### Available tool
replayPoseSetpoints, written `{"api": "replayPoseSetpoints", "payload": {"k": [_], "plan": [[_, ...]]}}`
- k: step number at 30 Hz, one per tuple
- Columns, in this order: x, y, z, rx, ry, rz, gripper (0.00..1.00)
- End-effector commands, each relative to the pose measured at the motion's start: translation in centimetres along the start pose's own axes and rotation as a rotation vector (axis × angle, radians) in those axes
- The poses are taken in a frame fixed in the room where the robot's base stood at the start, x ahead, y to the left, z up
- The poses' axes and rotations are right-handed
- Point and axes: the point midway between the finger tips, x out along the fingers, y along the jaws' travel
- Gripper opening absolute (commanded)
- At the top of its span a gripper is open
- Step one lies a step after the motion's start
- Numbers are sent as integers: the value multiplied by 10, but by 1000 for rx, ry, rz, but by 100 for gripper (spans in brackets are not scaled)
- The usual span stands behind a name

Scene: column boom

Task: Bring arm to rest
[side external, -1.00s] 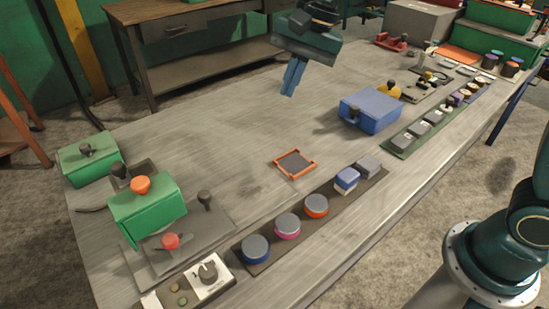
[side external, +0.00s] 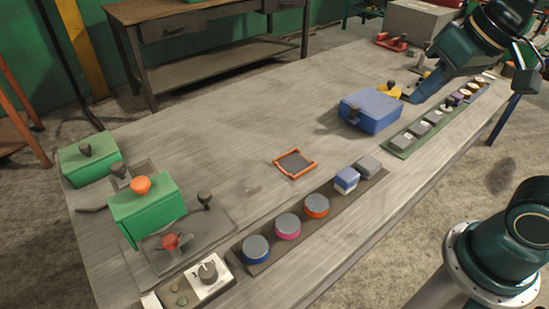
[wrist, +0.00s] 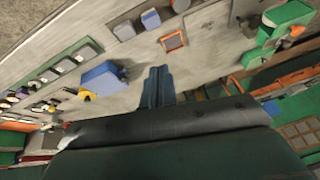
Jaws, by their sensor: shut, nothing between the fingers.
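My gripper (wrist: 159,72) shows in the wrist view with its two blue-grey fingers together and nothing between them. The workbench (side external: 235,125) lies beyond the fingers, with the orange-framed dark square (wrist: 173,41) and the blue box (wrist: 103,76) apart from them. In the side view my dark teal arm is at the upper right, over the bench's far right part behind the blue box (side external: 371,111).
Green boxes (side external: 147,209) with knobs stand at the bench's left end. A dark strip with round and square pieces (side external: 287,226) runs along the near edge. A green strip with grey blocks (side external: 418,131) lies at the right. The bench middle is clear around the orange-framed square (side external: 295,163).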

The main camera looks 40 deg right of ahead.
Motion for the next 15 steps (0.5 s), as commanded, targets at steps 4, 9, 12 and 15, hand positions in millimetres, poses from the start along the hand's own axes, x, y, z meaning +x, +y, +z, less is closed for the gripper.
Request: {"api": "replayPoseSetpoints", "payload": {"k": [4, 9, 12, 15], "plan": [[-3, 17, 25, -93, 38, 30, 0], [-3, 30, 43, -167, 58, 56, 0], [-3, 33, 47, -187, 63, 63, 0], [-2, 34, 49, -195, 64, 66, 0]]}}
